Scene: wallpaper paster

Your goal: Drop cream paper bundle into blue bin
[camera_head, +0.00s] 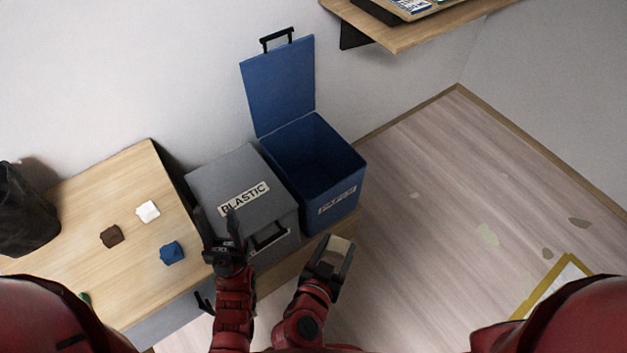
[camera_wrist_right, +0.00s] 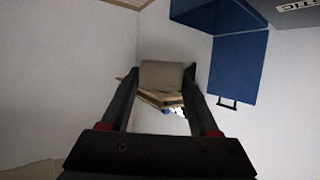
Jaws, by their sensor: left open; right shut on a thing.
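The blue bin (camera_head: 316,169) stands against the wall with its lid (camera_head: 278,87) raised, its inside open and its front labelled for paper. The bin (camera_wrist_right: 200,16) and its lid (camera_wrist_right: 237,66) also show in the right wrist view. My right gripper (camera_head: 334,254) is shut on the cream paper bundle (camera_head: 340,247), in front of and below the blue bin's front face in the head view. The bundle (camera_wrist_right: 161,75) sits between the fingertips in the right wrist view. My left gripper (camera_head: 217,219) is open and empty, in front of the grey bin.
A wooden table (camera_head: 112,215) at left holds white, brown and blue crumpled pieces. A wall shelf (camera_head: 420,32) juts out at upper right. The floor at right has some scraps.

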